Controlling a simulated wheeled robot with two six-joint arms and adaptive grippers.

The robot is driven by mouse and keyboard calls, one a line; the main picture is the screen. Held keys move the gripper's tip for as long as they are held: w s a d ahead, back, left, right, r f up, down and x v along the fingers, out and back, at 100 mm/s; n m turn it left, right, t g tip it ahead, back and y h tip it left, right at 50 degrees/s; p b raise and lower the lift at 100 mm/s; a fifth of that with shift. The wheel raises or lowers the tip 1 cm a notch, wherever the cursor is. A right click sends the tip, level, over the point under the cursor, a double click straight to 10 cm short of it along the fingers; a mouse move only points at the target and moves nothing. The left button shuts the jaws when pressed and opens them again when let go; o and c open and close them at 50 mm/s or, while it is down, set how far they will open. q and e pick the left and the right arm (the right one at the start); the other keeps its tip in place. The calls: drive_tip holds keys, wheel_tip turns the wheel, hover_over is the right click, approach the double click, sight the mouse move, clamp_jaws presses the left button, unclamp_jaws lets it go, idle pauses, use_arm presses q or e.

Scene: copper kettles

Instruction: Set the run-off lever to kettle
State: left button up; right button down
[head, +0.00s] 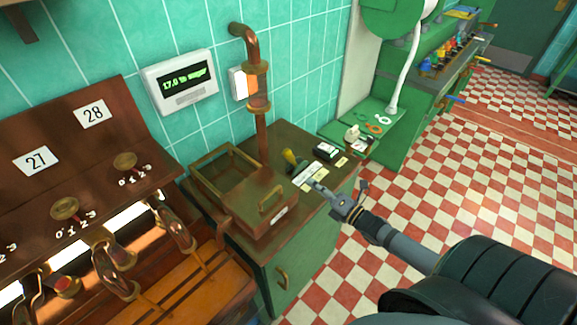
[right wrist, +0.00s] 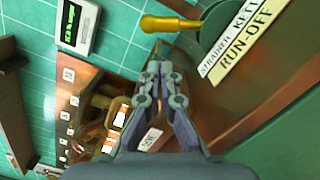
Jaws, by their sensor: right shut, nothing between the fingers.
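The run-off lever (head: 290,158) has a yellow handle on a round green base, on the brown counter beside the copper pipe. Its handle also shows at the top of the right wrist view (right wrist: 170,24), pointing to the left there. A pale label plate (head: 308,174) lies beside it; in the right wrist view the plate (right wrist: 240,55) reads STRAINER, KETT..., RUN-OFF, partly cut off. My right gripper (head: 318,188) is shut and empty, its tips near the label and apart from the handle. It also shows in the right wrist view (right wrist: 160,68). My left gripper is not in view.
A copper strainer box (head: 245,192) stands left of the lever, and a copper pipe (head: 262,130) rises behind it. A wall display (head: 182,82) hangs on the tiles. Small items, including a black box (head: 326,151), sit right of the lever. Checkered floor lies open at right.

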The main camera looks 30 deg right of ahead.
sight(292, 159)
drive_tip(key=shift+w+f, duration=0.1)
drive_tip(key=shift+w, duration=0.05)
drive_tip(key=b+x, duration=0.3)
drive_tip(key=f+b+x, duration=0.1)
drive_tip(key=x, duration=0.1)
drive_tip(key=shift+w+a+r, duration=0.15)
drive_tip(key=shift+w+r, duration=0.05)
drive_tip(key=shift+w, duration=0.25)
drive_tip(key=shift+w+a+r, duration=0.1)
drive_tip(key=shift+w+r, duration=0.1)
drive_tip(key=shift+w, duration=0.25)
drive_tip(key=shift+w+r, duration=0.1)
drive_tip(key=shift+w, duration=0.25)
drive_tip(key=shift+w+a+r+p, duration=0.1)
drive_tip(key=shift+w+r+p, duration=0.15)
drive_tip(key=shift+w+p, duration=0.15)
drive_tip(key=shift+w+a+f+p, duration=0.25)
drive_tip(key=shift+w+a+p, duration=0.1)
drive_tip(key=shift+w, duration=0.4)
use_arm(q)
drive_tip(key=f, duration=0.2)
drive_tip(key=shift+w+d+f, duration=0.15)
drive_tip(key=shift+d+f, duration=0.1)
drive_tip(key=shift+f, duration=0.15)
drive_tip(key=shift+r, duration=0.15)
use_arm(e)
drive_tip(key=shift+r, duration=0.1)
